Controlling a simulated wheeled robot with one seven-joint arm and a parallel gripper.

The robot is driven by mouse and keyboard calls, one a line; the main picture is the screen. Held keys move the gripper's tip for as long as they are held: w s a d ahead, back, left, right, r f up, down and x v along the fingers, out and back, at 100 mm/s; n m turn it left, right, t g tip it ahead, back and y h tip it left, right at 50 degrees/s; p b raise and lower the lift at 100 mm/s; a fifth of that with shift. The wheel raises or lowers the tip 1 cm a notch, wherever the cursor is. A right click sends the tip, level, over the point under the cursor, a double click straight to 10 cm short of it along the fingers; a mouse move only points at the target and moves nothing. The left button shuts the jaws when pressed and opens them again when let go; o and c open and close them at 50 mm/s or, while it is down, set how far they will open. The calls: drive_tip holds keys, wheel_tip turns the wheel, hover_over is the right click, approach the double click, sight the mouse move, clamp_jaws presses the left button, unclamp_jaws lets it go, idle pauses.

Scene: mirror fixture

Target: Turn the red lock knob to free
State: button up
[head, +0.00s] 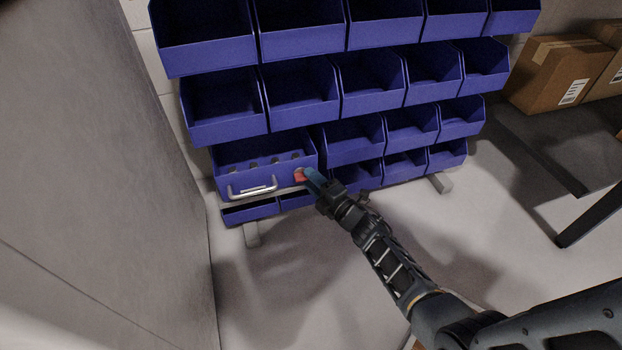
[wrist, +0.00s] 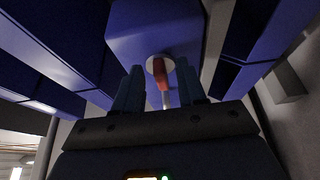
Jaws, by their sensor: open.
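The red lock knob (head: 300,174) sits on the right part of the front of a blue drawer (head: 228,180) in the bin rack. In the wrist view the red knob (wrist: 161,75) shows on a pale round plate, in line with the gap between my fingers. My gripper (head: 311,178) is at the knob from the right side in the head view. In the wrist view my gripper (wrist: 160,92) is open, with one blue finger on each side of the knob. I cannot tell whether either finger touches it.
A silver bar handle (head: 253,190) is on the drawer front, left of the knob. Rows of blue bins (head: 300,85) rise above. A grey wall or panel (head: 110,180) stands at left. Cardboard boxes (head: 560,72) sit on a dark table (head: 560,150) at right. Open floor lies below the rack.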

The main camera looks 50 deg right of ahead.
drive_tip(key=s+a+p, duration=0.1)
drive_tip(key=s, duration=0.5)
drive_tip(key=shift+s+a+p, duration=0.15)
drive_tip(key=shift+s+p, duration=0.2)
drive_tip(key=shift+s, duration=0.05)
drive_tip(key=s+a+r+m+g+y, duration=0.1)
drive_tip(key=s+a+r+m, duration=0.5)
drive_tip(key=s+a, duration=0.4)
drive_tip(key=s+a+r+m+y, duration=0.1)
drive_tip(key=s+a+r+m, duration=0.3)
drive_tip(key=s+a+r, duration=0.6)
drive_tip(key=s+a+r+m+g+y, duration=0.1)
drive_tip(key=s+a+r+m+g, duration=0.15)
drive_tip(key=s+r+m, duration=0.55)
wheel_tip(320, 180, up, 36)
drive_tip(key=n+p, duration=0.2)
drive_tip(key=p, duration=3.1)
drive_tip(key=shift+s+a+f+t, duration=0.2)
drive_tip(key=shift+s+a+t, duration=0.15)
drive_tip(key=shift+s, duration=0.05)
drive_tip(key=shift+c, duration=0.2)
